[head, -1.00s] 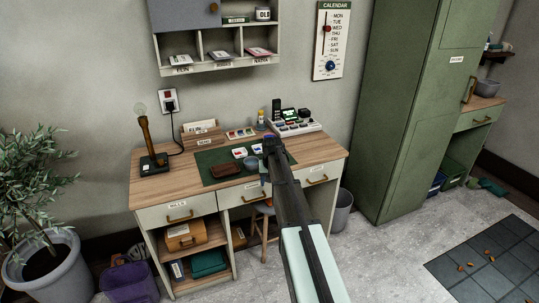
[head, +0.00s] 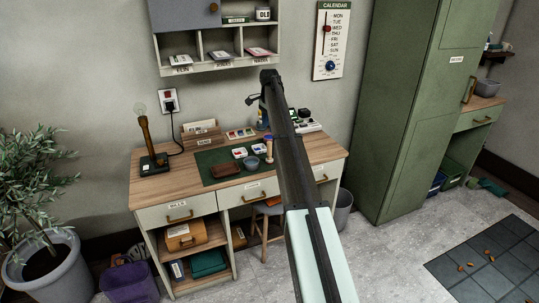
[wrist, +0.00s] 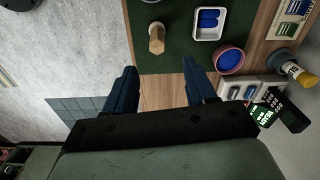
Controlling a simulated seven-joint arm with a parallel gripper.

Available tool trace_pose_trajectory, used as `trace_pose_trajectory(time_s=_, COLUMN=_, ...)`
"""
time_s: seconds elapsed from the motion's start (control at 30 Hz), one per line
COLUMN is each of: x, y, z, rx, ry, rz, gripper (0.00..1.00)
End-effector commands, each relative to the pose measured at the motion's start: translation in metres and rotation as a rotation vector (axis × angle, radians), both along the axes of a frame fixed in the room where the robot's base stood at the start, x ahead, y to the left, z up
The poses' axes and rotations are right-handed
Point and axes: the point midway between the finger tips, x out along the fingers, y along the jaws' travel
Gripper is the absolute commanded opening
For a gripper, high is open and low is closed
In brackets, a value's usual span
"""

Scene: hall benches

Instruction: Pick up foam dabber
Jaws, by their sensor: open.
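What looks like the foam dabber, a small wooden-handled piece (head: 269,150), stands on the green mat (head: 215,158) on the desk, just left of my arm in the head view. In the wrist view its pale hexagonal wooden end (wrist: 157,36) points up at the camera; any foam below is hidden. My gripper (wrist: 162,75) is open and empty. Its two dark blue fingers are spread, and the dabber shows beyond them, slightly left of the middle of the gap. In the head view my gripper (head: 260,88) is high above the back of the desk.
On the mat are a brown wallet (head: 225,171), a blue-grey bowl (head: 251,163) and white dishes (head: 239,152).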

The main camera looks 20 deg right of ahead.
Motion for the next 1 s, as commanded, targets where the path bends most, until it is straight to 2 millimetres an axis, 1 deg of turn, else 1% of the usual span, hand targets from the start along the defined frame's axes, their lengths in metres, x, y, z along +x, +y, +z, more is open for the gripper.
trace_pose_trajectory(time_s=0.03, x=-0.002, y=0.001, z=0.000, rx=0.004, ry=0.010, rz=-0.055, gripper=0.56)
trace_pose_trajectory(time_s=0.13, x=-0.005, y=0.001, z=0.000, rx=0.008, ry=0.022, rz=-0.143, gripper=0.56)
trace_pose_trajectory(time_s=0.23, x=-0.005, y=0.001, z=-0.001, rx=0.008, ry=0.022, rz=-0.192, gripper=0.56)
trace_pose_trajectory(time_s=0.37, x=-0.005, y=0.001, z=-0.005, rx=0.008, ry=0.022, rz=-0.212, gripper=0.56)
trace_pose_trajectory(time_s=0.47, x=-0.005, y=0.001, z=-0.014, rx=0.008, ry=0.022, rz=-0.211, gripper=0.56)
trace_pose_trajectory(time_s=0.57, x=-0.005, y=0.001, z=-0.028, rx=0.008, ry=0.023, rz=-0.211, gripper=0.56)
trace_pose_trajectory(time_s=0.83, x=-0.005, y=0.001, z=-0.073, rx=0.008, ry=0.022, rz=-0.209, gripper=0.56)
trace_pose_trajectory(time_s=0.9, x=-0.005, y=0.001, z=-0.081, rx=0.008, ry=0.021, rz=-0.209, gripper=0.56)
trace_pose_trajectory(time_s=1.0, x=-0.005, y=0.001, z=-0.087, rx=0.008, ry=0.021, rz=-0.209, gripper=0.56)
